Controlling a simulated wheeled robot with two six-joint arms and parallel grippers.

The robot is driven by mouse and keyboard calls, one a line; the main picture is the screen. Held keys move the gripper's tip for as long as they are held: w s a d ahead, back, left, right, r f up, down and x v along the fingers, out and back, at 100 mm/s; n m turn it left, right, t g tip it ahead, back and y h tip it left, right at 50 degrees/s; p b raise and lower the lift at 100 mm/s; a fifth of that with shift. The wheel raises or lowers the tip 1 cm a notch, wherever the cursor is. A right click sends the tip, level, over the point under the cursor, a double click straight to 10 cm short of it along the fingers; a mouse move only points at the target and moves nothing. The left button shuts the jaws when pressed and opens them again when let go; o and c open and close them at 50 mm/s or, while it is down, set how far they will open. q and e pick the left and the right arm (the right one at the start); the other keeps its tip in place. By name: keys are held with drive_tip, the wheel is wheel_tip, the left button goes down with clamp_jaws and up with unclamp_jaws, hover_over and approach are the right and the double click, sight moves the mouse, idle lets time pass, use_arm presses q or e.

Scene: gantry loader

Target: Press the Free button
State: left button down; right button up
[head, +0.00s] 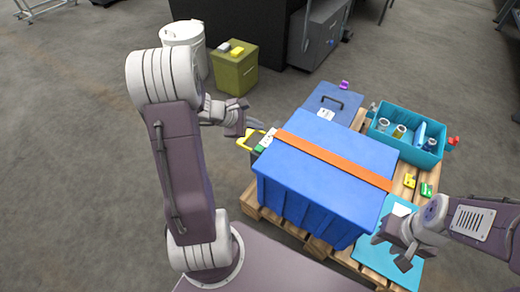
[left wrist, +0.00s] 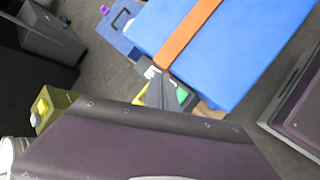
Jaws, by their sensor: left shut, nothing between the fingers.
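A small dark device with a green patch, a white label and a yellow handle (head: 244,141) sits at the left edge of the pallet, beside the blue tote. Its green patch (head: 262,147) also shows in the left wrist view (left wrist: 182,95); I cannot read any lettering, so I cannot tell which part is the Free button. My left gripper (head: 257,124) is shut and empty, its tips close above and behind the device in the head view. In the left wrist view its fingers (left wrist: 155,90) overlap the device; contact cannot be told. My right gripper (head: 390,252) is open over a teal sheet (head: 408,276).
The blue tote (head: 320,165) with an orange strap (head: 330,157) fills the pallet's middle. Behind it are a blue case (head: 335,98) and a teal crate (head: 408,150) of cans. An olive bin (head: 233,72) and white bucket (head: 186,38) stand behind left. Floor at left is clear.

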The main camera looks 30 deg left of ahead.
sight(257, 150)
use_arm(q)
drive_tip(key=shift+f, duration=0.15)
wheel_tip(257, 150, down, 8)
drive_tip(key=b, duration=0.7)
drive_tip(key=shift+f, duration=0.15)
drive_tip(key=shift+f+b, duration=0.1)
drive_tip(key=shift+b, duration=0.25)
idle(1.4)
drive_tip(key=shift+f+b, duration=0.45)
drive_tip(key=shift+b, duration=0.05)
drive_tip(key=shift+f+b, duration=0.5)
drive_tip(key=shift+b, duration=0.05)
idle(0.4)
drive_tip(key=shift+r, duration=0.1)
drive_tip(key=shift+r+p, duration=0.8)
drive_tip(key=shift+r, duration=0.05)
